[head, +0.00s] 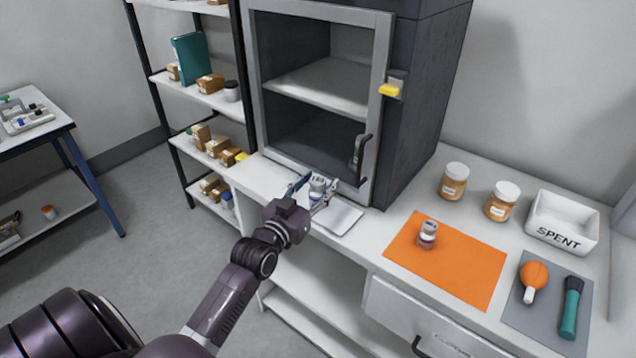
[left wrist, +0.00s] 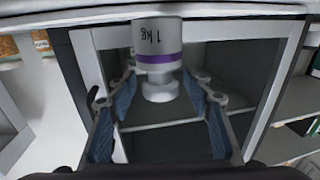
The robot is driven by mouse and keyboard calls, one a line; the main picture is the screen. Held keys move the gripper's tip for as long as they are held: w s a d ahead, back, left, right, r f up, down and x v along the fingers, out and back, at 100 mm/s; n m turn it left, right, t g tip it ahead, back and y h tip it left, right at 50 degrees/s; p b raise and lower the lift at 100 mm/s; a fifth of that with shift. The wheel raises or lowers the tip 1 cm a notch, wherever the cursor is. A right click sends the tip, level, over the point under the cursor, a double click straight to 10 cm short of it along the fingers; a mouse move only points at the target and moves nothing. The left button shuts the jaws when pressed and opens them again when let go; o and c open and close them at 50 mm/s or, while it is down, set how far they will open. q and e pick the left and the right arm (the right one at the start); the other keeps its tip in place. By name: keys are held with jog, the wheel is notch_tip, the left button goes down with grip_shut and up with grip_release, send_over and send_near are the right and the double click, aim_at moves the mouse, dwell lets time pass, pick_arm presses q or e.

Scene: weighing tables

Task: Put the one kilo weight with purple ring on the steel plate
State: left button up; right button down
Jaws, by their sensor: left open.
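The one kilo weight with the purple ring (left wrist: 158,58) is a pale cylinder with a knob, marked "1 kg" in the left wrist view. In the head view the weight (head: 318,184) stands upright at the front of the cabinet, partly hidden by my gripper. My left gripper (head: 313,192) is open, its blue-padded fingers on either side of the weight. The steel plate (head: 340,217) lies flat on the bench just in front of the gripper. Whether the weight touches the plate is hidden. My right gripper is out of view.
A similar weight with a reddish ring (head: 427,236) stands on an orange mat (head: 462,272). Two orange-filled jars (head: 454,182), a white SPENT bin (head: 561,222) and a grey mat (head: 548,318) with tools are further right.

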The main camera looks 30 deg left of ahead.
pick_arm(q)
jog(key=s+d+b, duration=0.1)
jog(key=s, duration=1.1)
jog(key=s+d+f+g, duration=0.2)
jog(key=s+f+g, duration=0.1)
jog(key=f, duration=1)
jog(key=s+d+f+g, duration=0.1)
jog(key=s+f+g, duration=0.2)
jog(key=f, duration=1)
jog(key=s+d+f+g, duration=0.2)
jog(key=s+f, duration=0.1)
jog(key=f, duration=1.1)
jog(key=s+d+f+m+g, duration=0.1)
jog(key=s+d+f+g, duration=0.1)
jog(key=s+f, duration=0.5)
jog(key=s+d+f+m+g+h, duration=0.1)
jog(key=s+d+f+g, duration=0.2)
jog(key=s+f, duration=0.4)
jog(key=s+d+f+m+g, duration=0.1)
jog(key=s+d+f+g, duration=0.2)
jog(key=s, duration=1.4)
notch_tip(320, 180, down, 5)
jog(key=shift+s+r+g+h, duration=0.2)
jog(key=shift+s+g+h, duration=0.1)
jog(key=shift+g, duration=0.2)
jog(key=shift+w, duration=0.1)
